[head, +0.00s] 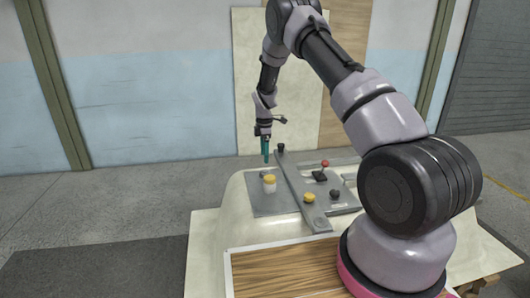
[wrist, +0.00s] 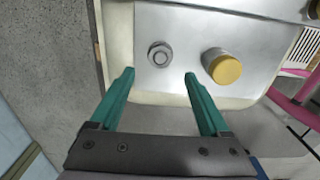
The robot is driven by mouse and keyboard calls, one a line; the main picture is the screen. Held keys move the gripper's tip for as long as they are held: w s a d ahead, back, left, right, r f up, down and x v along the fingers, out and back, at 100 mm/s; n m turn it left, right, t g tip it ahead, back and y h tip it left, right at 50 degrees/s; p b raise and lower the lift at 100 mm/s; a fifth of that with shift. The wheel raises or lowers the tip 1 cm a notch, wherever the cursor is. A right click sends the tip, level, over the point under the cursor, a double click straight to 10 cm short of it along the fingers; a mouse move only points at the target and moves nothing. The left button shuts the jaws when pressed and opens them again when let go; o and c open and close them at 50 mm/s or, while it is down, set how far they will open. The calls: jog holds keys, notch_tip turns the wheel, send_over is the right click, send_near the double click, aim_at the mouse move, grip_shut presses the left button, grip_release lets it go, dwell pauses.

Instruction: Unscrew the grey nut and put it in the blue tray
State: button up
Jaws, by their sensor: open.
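The grey nut (wrist: 160,54) sits on a round washer-like base on the pale metal plate (wrist: 185,20) in the wrist view. My gripper (wrist: 160,74) is open, its two green fingers apart, with nothing between them. The nut lies just beyond the fingertips, roughly centred between them in the picture. In the head view my gripper (head: 265,162) points down above the grey panel (head: 262,206), near its far left corner; the nut is too small there to tell clearly. I cannot make out a blue tray in either view.
A yellow-capped post (wrist: 224,67) stands right of the nut, close to the right finger's line.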

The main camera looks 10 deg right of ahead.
aim_at(265, 171)
jog(key=shift+f, duration=3.75)
jog(key=shift+c, duration=0.3)
grip_shut()
jog(key=n, duration=0.6)
jog(key=shift+d+n, duration=0.1)
jog(key=shift+n, duration=0.2)
jog(key=n, duration=0.6)
jog(key=shift+n, duration=0.3)
jog(key=shift+o, duration=0.2)
grip_release()
jog(key=shift+c, duration=0.8)
